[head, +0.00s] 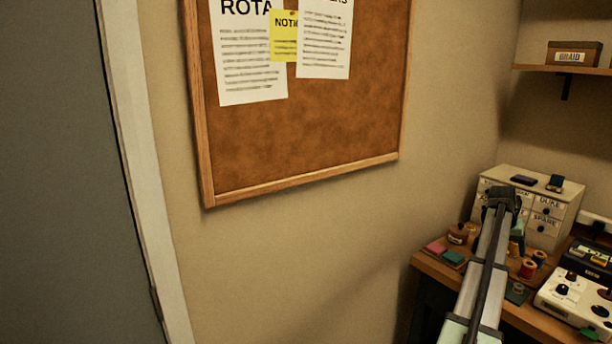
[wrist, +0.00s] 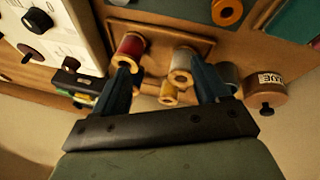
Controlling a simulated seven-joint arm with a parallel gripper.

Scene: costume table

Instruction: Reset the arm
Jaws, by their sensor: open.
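My gripper (wrist: 164,76) is open in the wrist view, its two dark blue fingers spread apart. A red spool (wrist: 131,46) shows by one fingertip and a pale spool (wrist: 182,62) by the other. A yellow spool (wrist: 168,94) shows between the fingers. I see nothing held. In the head view my arm reaches from the bottom edge to the table (head: 428,262) at the right, its end in front of a drawer cabinet (head: 568,189). My fingertips are mostly hidden there.
A jar (wrist: 266,88) with a partly readable label stands near one finger. A white box with knobs (head: 582,300) and a dark box (head: 588,257) stand at the right. A shelf (head: 560,68) is above. A cork board (head: 300,130) hangs on the wall; the space before it looks clear.

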